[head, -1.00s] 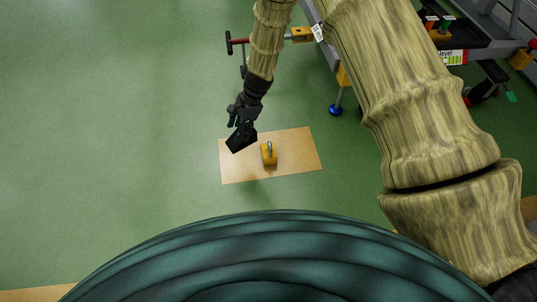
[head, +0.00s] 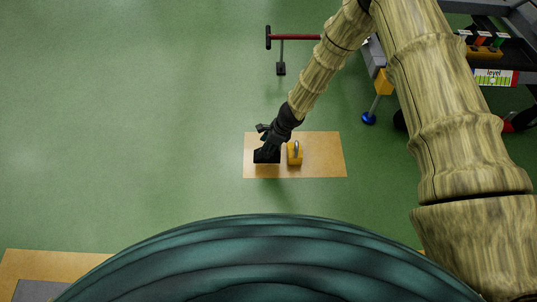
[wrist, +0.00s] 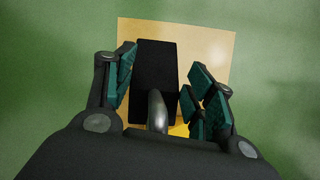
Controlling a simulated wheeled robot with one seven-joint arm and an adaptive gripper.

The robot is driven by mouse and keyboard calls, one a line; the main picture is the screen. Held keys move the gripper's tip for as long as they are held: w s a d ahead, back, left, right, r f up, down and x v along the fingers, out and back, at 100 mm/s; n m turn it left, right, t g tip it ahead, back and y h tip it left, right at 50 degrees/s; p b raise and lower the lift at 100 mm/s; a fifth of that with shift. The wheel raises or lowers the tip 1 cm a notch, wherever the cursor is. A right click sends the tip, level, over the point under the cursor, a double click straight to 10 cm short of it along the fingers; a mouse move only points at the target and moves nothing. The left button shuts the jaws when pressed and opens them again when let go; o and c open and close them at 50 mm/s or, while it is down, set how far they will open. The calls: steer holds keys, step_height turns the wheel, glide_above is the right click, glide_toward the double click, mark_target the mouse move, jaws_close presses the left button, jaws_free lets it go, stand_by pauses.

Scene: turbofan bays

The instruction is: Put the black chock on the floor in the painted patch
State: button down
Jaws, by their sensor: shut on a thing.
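The painted patch (head: 325,143) is a tan rectangle on the green floor; it also fills much of the wrist view (wrist: 212,50). My gripper (head: 272,141) is shut on the black chock (head: 266,156), over the left part of the patch. I cannot tell whether the chock touches the floor.
Green floor at left is clear.

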step_height(320, 180, down, 5)
steer(key=shift+r+b, duration=0.1)
steer(key=shift+b, duration=1.15)
steer(key=c, duration=0.5)
jaws_free()
